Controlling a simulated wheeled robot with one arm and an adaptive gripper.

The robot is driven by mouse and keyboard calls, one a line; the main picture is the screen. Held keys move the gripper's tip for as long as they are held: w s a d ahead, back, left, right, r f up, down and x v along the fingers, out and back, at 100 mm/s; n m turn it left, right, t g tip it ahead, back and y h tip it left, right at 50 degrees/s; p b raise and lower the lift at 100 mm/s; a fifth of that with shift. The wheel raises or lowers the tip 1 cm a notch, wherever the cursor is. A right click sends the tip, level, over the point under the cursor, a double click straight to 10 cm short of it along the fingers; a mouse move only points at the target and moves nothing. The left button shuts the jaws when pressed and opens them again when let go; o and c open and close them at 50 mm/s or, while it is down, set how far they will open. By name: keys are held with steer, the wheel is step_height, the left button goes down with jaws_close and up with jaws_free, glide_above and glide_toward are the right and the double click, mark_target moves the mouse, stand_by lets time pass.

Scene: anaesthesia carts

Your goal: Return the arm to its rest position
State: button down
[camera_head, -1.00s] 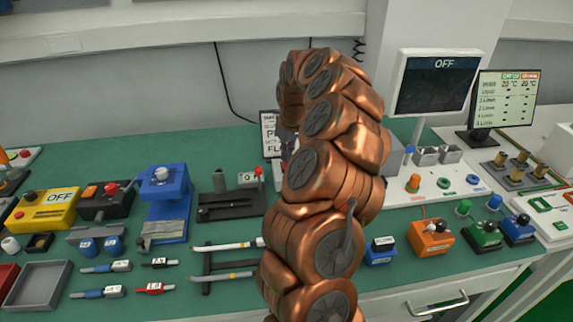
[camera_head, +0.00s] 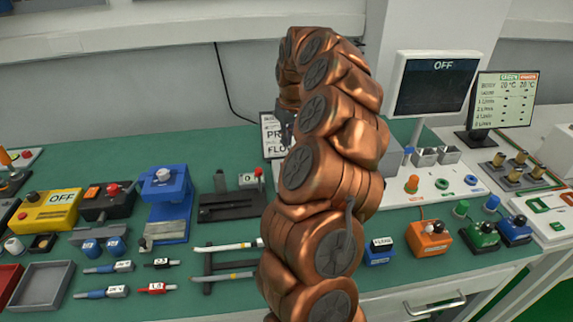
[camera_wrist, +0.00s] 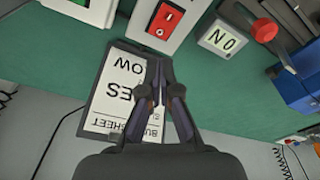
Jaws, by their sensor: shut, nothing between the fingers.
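My copper-coloured arm rises through the middle of the head view, curled over at the top. In the head view my gripper is mostly hidden behind the arm; a dark part of it shows at its left edge. In the wrist view my gripper (camera_wrist: 160,72) is shut with its fingertips together and nothing between them. It is above or in front of a framed sign (camera_wrist: 108,92) that lies beyond the fingers. The sign also shows in the head view (camera_head: 271,137), partly covered by the arm.
The green bench (camera_head: 120,150) is crowded. On the left are a yellow box (camera_head: 45,212), a blue device (camera_head: 166,195) and a grey tray (camera_head: 42,287). On the right are an OFF screen (camera_head: 434,85), a second monitor (camera_head: 502,100) and an orange box (camera_head: 428,240).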

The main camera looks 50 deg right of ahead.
stand_by(0.5)
steer(key=s+a+r+n+y, duration=0.1)
steer(key=s+a+r+n, duration=0.15)
steer(key=a, duration=1.05)
steer(key=s+a+r+n, duration=0.1)
steer(key=s+a+r, duration=0.2)
steer(key=a, duration=1)
steer(key=s+a+f+g, duration=0.1)
steer(key=s+a+f, duration=0.1)
steer(key=s, duration=0.6)
steer(key=s+a+f+m+g, duration=0.1)
steer(key=s+a+f, duration=0.1)
steer(key=s+a, duration=0.3)
steer(key=s+a+f+m+g, duration=0.1)
steer(key=s+a, duration=0.3)
steer(key=s, duration=0.7)
steer(key=shift+s+a+f+g+h, duration=0.25)
steer(key=shift+s+f+g+h, duration=0.05)
steer(key=shift+f+h, duration=0.1)
